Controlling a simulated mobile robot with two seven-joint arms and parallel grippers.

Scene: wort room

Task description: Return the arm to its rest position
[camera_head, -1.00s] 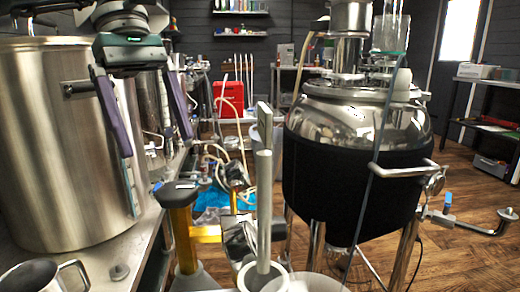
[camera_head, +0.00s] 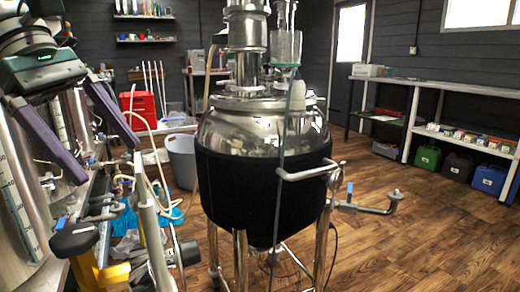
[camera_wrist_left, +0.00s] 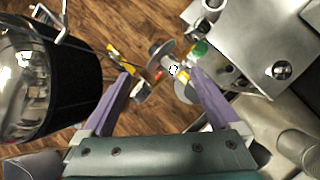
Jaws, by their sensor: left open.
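My left gripper (camera_head: 105,158) hangs at the upper left of the head view, with its two purple fingers apart and pointing down to the right. In the left wrist view the fingers (camera_wrist_left: 160,76) are spread with nothing gripped between them. Beyond them are a round grey fitting and small valve parts, which look farther off than the fingertips. My right gripper is in neither view.
A steel vessel with a black jacket (camera_head: 262,190) stands on legs in the middle, with a side pipe. Hoses and a yellow-legged stand (camera_head: 85,265) crowd the lower left. A shelf table (camera_head: 440,88) stands at the right. Wooden floor (camera_head: 430,235) is clear at the lower right.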

